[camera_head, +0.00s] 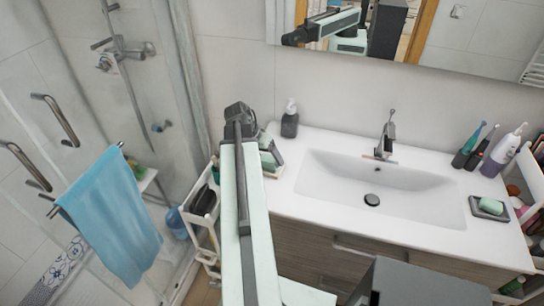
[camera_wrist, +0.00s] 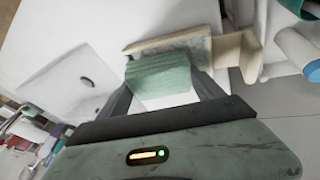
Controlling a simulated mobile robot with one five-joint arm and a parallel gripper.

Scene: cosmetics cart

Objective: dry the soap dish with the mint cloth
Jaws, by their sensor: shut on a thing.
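A mint-green block-like bundle, apparently the mint cloth (camera_wrist: 160,72), sits between the fingertips of my gripper (camera_wrist: 163,88) in the wrist view. My gripper is shut on it. A beige, stone-like holder (camera_wrist: 190,44) lies right behind the cloth; I cannot tell whether they touch. In the head view my arm reaches to the left end of the counter, and the arm hides the fingertips. A dark soap dish (camera_head: 479,210) with a pale green bar (camera_head: 491,206) on it stands on the counter right of the basin, far from my gripper.
The white basin (camera_head: 330,190) with a tap (camera_head: 386,135) fills the middle counter. A dark soap bottle (camera_head: 289,122) stands behind its left end. Toothbrush holders (camera_head: 465,155) and a white cart (camera_head: 533,200) are at the right. A blue towel (camera_head: 115,215) hangs at left.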

